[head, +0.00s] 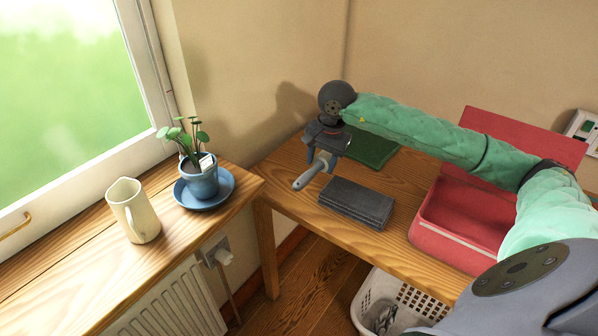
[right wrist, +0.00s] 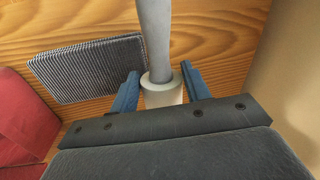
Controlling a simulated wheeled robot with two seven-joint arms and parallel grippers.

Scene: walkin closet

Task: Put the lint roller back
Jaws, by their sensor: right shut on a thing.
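My right gripper (head: 322,158) is shut on the lint roller (head: 308,175) and holds it over the left part of the wooden table. The roller's grey handle points down and to the left in the head view. In the right wrist view the lint roller (right wrist: 155,40) has its pale collar between my blue fingers (right wrist: 160,90), with the handle reaching away to the top edge. The rest of the roller is hidden by the gripper. A flat green mat (head: 375,150) lies on the table behind my right gripper. My left gripper is not in view.
A folded dark grey cloth (head: 357,202) lies right of the handle. An open red box (head: 440,240) stands farther right, under my right arm. A white basket (head: 410,302) is below the table edge. A potted plant (head: 200,180) and cream jug (head: 134,210) stand on the sill.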

